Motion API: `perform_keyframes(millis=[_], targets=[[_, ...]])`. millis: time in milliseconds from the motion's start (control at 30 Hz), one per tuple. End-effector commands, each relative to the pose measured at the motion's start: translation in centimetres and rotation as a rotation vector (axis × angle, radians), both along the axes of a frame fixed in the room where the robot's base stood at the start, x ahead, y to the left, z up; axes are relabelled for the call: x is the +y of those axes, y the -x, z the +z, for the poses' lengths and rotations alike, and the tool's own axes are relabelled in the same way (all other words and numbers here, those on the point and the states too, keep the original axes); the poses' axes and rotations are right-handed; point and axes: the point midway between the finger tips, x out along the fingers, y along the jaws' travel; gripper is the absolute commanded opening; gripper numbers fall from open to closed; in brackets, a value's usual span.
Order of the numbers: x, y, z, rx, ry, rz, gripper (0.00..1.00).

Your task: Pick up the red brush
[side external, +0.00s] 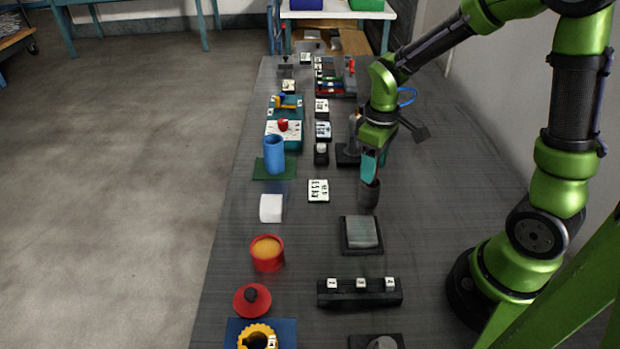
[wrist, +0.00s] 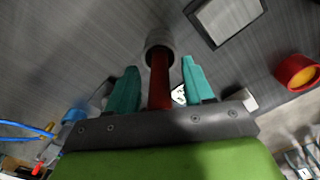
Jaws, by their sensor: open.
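The red brush (wrist: 159,85) shows in the wrist view as a red shaft between my two teal fingers, with its far end in the mouth of a grey cup (wrist: 159,38). My gripper (wrist: 160,66) is open, with a finger on either side of the shaft and gaps between. In the side view my gripper (side external: 370,168) points down just above the dark cup (side external: 369,194). The brush is hidden there behind the teal finger.
A grey pad on a black tray (side external: 361,235) lies in front of the cup. A small dark stand (side external: 347,155) is close behind. A white tile with black marks (side external: 318,190) and a blue cup (side external: 274,155) are to the left. Bare table lies right of the cup.

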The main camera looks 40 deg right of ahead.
Motion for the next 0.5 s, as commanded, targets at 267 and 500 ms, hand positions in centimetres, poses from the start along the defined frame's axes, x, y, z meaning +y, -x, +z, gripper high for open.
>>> perform_keyframes(millis=[267, 500], targets=[[0.0, 0.0, -0.56, -0.001, 0.0, 0.001, 0.52], [0.0, -0.01, -0.53, -0.001, 0.0, 0.001, 0.18]])
